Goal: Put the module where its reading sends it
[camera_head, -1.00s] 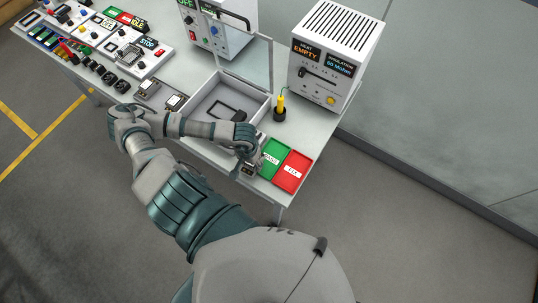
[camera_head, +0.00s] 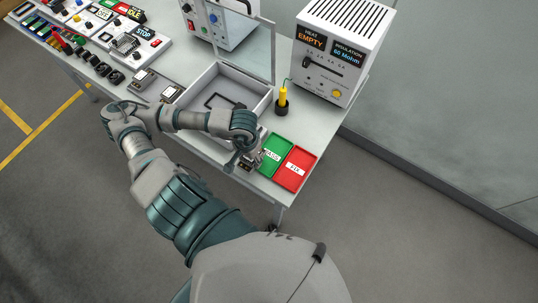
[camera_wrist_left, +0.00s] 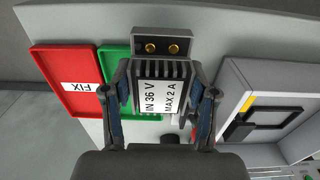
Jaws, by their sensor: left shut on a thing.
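A module (camera_wrist_left: 160,85) with a ribbed dark body, a white label "IN 36 V MAX 2 A" and two brass terminals is held between the fingers of my left gripper (camera_wrist_left: 165,105), which is shut on it. In the head view my left gripper (camera_head: 250,160) is at the left edge of the green PASS tray (camera_head: 273,151). The wrist view shows the module covering part of that green tray (camera_wrist_left: 116,55); its height above the table is hard to tell. The red FIX tray (camera_head: 296,169) lies to the right. My right gripper is not seen.
A white tester (camera_head: 335,55) shows HEAT EMPTY and an INSULATION reading in Mohm, perhaps 60. A yellow probe (camera_head: 283,97) stands in a black holder before it. An open box (camera_head: 198,103) with a raised clear lid (camera_head: 246,50) is left of the trays.

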